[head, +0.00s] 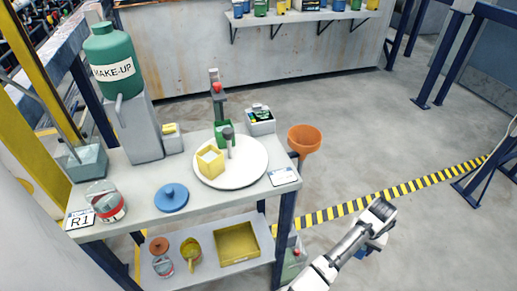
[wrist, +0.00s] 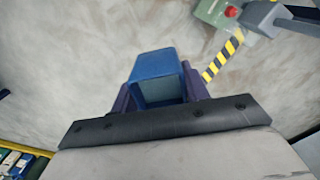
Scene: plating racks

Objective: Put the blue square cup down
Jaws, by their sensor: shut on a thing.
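My gripper (wrist: 161,92) is shut on the blue square cup (wrist: 153,66), with a dark finger on each side of it. The cup's square opening shows in the wrist view. In the head view my arm reaches in at the lower right, beyond the bench's right end. There a bit of blue (head: 361,252) shows beside my gripper (head: 374,243), mostly hidden by my wrist. The cup is held over the floor, apart from the bench (head: 135,200).
A blue lid (head: 171,198), a can (head: 105,202) and a green make-up tank (head: 113,58) stand left. An orange funnel (head: 304,138) juts out right. The bench front is partly clear.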

